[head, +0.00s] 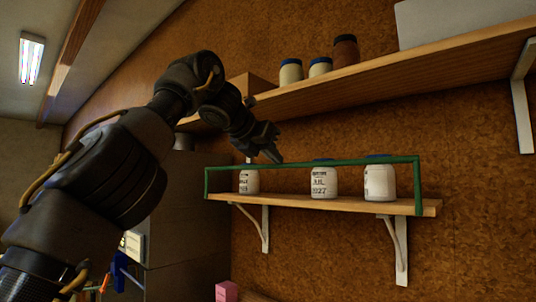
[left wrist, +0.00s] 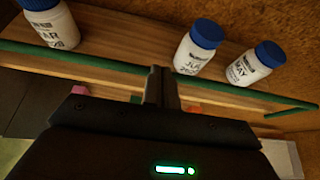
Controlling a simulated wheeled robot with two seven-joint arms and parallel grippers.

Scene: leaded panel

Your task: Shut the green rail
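The green rail (head: 300,163) is a thin bar with an upright at each end, standing along the front of the lower shelf (head: 330,205). It also crosses the left wrist view (left wrist: 75,57). White jars with blue lids stand on the shelf behind it, among them a middle jar (head: 323,180) and a right jar (head: 379,182). My left gripper (head: 272,155) is at the rail's bar, left of its middle. Its fingers (left wrist: 162,85) are together, overlapping the bar in the left wrist view; whether they touch it I cannot tell. My right gripper is out of view.
An upper shelf (head: 420,67) holds cream jars (head: 290,72), a brown jar (head: 346,51) and a white box (head: 450,20). It runs above the rail. White brackets (head: 401,250) hold up the lower shelf. A pink box (head: 227,291) is below.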

